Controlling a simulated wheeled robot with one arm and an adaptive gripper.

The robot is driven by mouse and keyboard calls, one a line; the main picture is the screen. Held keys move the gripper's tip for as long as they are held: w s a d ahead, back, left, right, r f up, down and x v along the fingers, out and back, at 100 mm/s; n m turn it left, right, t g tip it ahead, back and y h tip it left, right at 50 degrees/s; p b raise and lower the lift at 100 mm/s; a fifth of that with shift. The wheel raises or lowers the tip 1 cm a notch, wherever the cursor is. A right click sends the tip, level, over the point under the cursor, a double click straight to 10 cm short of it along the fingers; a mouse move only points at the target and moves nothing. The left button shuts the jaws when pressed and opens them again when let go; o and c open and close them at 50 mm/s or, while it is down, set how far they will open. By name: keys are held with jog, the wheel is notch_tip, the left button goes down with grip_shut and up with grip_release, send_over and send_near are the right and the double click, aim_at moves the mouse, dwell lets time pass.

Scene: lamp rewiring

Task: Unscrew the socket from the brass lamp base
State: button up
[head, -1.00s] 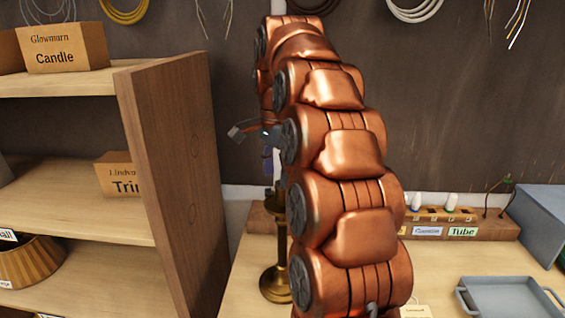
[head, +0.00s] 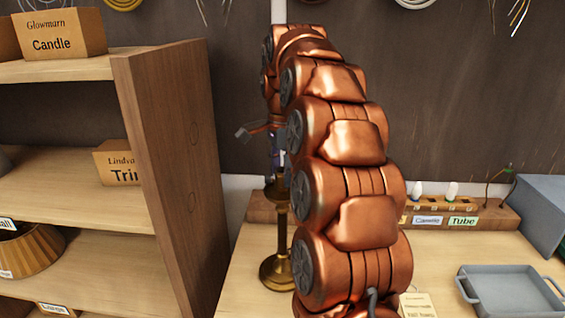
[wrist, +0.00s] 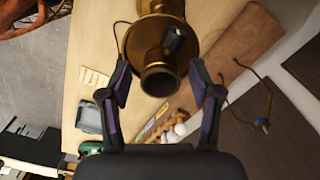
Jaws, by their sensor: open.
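The brass lamp base (head: 283,240) stands upright on the table in the head view, its right side partly hidden by my arm. The wrist view looks down on its round brass foot (wrist: 207,20). The socket (wrist: 160,78), a brass cylinder with a dark open end, points toward the wrist camera. A small dark block (wrist: 173,40) sits on its side. My gripper (wrist: 160,76) is open, one finger on each side of the socket, with visible gaps. In the head view my gripper is mostly hidden behind my arm.
A wooden rack with bulbs (head: 482,213) stands at the back right. A grey tray (head: 510,292) and a paper tag (head: 417,305) lie on the right of the table. A wooden shelf unit (head: 165,130) rises close on the left. A thin wire (wrist: 262,85) curves beside the lamp.

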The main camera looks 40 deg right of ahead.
jog(key=shift+f+p, duration=0.4)
jog(key=shift+f, duration=0.8)
grip_shut()
jog(key=c, duration=0.7)
grip_release()
jog(key=c, duration=1.7)
grip_release()
jog(key=n, duration=0.3)
jog(key=shift+n, duration=0.4)
jog(key=c, duration=1.2)
grip_release()
jog(key=n, duration=0.4)
jog(key=c, duration=1.2)
grip_release()
